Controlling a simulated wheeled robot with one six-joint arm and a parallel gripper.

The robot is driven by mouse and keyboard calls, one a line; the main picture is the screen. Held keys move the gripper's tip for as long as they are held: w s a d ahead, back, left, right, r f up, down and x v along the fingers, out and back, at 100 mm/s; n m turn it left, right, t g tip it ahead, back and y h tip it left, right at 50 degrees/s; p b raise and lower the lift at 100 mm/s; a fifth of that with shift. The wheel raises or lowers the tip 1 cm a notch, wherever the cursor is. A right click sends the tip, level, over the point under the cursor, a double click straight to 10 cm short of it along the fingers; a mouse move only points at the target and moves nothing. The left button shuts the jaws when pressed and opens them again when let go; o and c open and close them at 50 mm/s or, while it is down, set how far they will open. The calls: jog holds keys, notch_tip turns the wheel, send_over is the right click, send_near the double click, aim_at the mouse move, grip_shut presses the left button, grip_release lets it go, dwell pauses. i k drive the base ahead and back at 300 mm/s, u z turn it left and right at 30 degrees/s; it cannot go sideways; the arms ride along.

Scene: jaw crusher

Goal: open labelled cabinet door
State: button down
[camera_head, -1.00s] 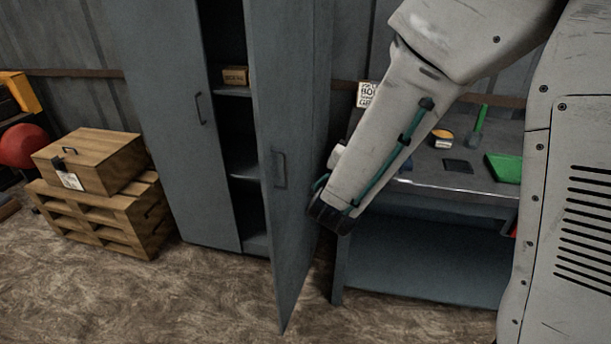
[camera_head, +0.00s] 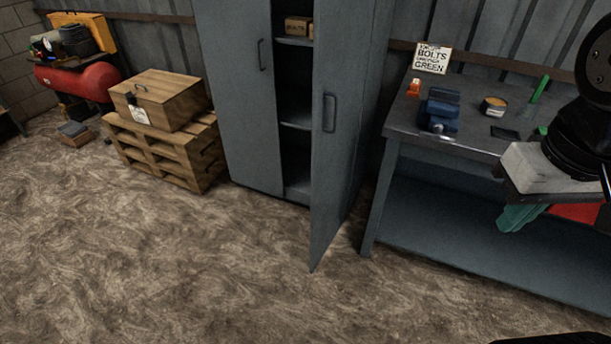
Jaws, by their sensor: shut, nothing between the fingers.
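The tall blue-grey cabinet (camera_head: 238,100) stands in the middle against the wall. Its right door (camera_head: 336,165) is swung partway out toward me, with its handle (camera_head: 329,112) on the outer face. Its left door is shut, with a handle (camera_head: 262,55) near its free edge. Shelves and a small labelled box (camera_head: 298,27) show in the gap. I see no readable label on the doors. My gripper (camera_head: 515,218), pale with teal fingers, is at the right in front of the workbench, well apart from the door. It is shut and empty; the picture shows its fingers only partly.
The workbench (camera_head: 400,140) to the right holds a blue vise (camera_head: 440,112), a tin (camera_head: 494,105) and a sign (camera_head: 432,58) about bolts and green. A wooden box (camera_head: 165,100) on a pallet (camera_head: 165,150) and a red compressor (camera_head: 85,80) stand left. The floor in front is clear.

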aim_at(342, 28)
jog(key=z, duration=0.6)
jog(key=k, duration=0.1)
jog(key=u, duration=1.3)
jog(key=i, duration=0.6)
jog(key=z, duration=0.35)
